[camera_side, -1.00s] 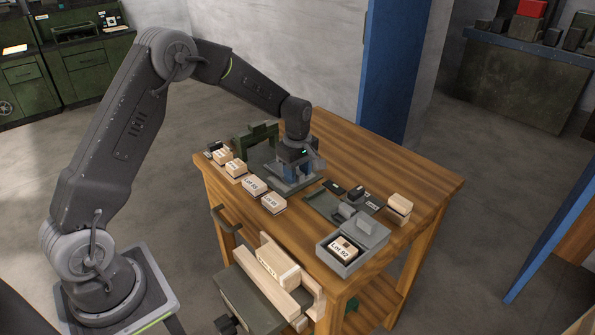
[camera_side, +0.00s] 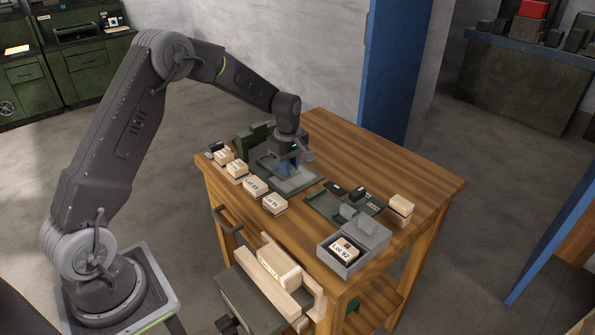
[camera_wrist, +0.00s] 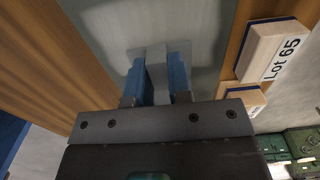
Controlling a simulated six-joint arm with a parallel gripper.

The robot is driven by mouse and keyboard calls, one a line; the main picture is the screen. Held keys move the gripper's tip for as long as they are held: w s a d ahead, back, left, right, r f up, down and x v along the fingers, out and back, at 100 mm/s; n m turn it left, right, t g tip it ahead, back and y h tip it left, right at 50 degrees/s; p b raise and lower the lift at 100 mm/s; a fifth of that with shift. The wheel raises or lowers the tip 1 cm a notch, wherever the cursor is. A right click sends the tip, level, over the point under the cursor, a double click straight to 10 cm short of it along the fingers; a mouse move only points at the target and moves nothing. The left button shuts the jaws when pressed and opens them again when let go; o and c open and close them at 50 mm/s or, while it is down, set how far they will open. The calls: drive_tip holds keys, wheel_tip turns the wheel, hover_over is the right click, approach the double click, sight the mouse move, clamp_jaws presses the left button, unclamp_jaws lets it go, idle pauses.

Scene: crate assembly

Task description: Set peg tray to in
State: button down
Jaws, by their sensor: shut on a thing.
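The peg tray, seen as a grey plate (camera_side: 300,182), lies on a darker grey base near the back left of the wooden table. My gripper (camera_side: 288,168) is low over it, with its blue fingers pointing down. In the wrist view, the fingers (camera_wrist: 157,78) are shut on a grey upright grip piece (camera_wrist: 157,72), which appears to belong to the tray. A dark green fixture (camera_side: 254,138) stands just behind and left of my gripper. My wrist partly hides the tray and fixture, so I cannot tell how the tray sits against it.
Several pale lot blocks line the table's left edge; one is marked Lot 65 (camera_wrist: 272,50). A grey box (camera_side: 340,262) holding a Lot 92 block stands at the front. Small dark parts lie on a grey panel (camera_side: 323,207). The table's back right (camera_side: 370,160) is clear.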

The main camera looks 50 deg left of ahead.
drive_tip(key=a, duration=0.3)
drive_tip(key=shift+a, duration=0.25)
drive_tip(key=c, duration=1)
unclamp_jaws()
drive_tip(key=shift+c, duration=0.2)
wheel_tip(320, 180, up, 14)
drive_tip(key=shift+d+f, duration=0.15)
